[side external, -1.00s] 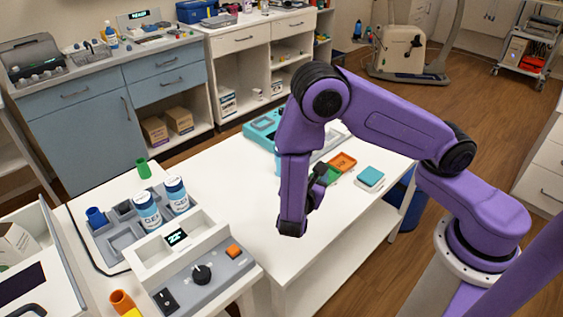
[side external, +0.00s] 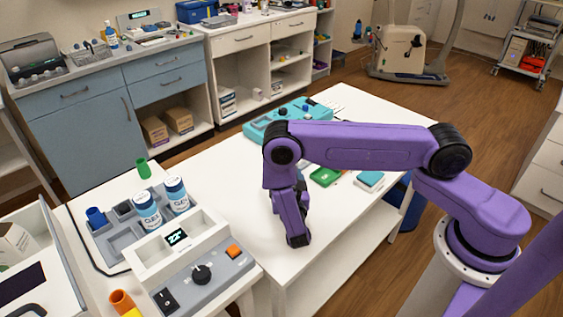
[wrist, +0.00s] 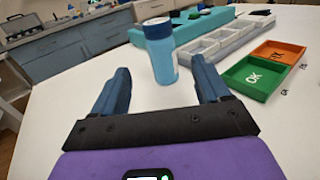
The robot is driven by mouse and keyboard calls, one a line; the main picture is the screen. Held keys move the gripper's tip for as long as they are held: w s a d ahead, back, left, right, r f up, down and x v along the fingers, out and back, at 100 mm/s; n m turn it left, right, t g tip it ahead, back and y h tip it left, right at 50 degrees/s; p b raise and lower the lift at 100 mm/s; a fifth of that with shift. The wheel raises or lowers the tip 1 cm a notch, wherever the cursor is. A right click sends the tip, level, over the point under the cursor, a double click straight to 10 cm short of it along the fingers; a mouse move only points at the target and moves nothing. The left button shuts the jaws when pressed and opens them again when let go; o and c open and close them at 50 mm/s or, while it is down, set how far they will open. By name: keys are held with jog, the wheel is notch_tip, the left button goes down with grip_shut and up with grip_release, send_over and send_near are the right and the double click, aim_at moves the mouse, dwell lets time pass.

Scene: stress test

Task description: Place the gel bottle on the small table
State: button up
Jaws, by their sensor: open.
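My gripper is open and empty. In the side view my arm hides that bottle and most of the gripper, over the white table (side external: 225,190). Two white bottles with blue labels, lettered like gel bottles (side external: 147,212) (side external: 176,196), stand in a grey compartment tray (side external: 120,238) at the left.
On the white table are a teal device (side external: 262,130), a green tray (side external: 325,176), an orange tray (wrist: 278,55), grey-white trays (wrist: 220,40) and a teal-topped box (side external: 369,180). A control box (side external: 205,275) stands front left. The table's near middle is clear.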

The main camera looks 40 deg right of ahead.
jog(key=x, duration=1.1)
jog(key=shift+d, duration=0.15)
jog(key=c, duration=1.2)
jog(key=shift+r, duration=0.2)
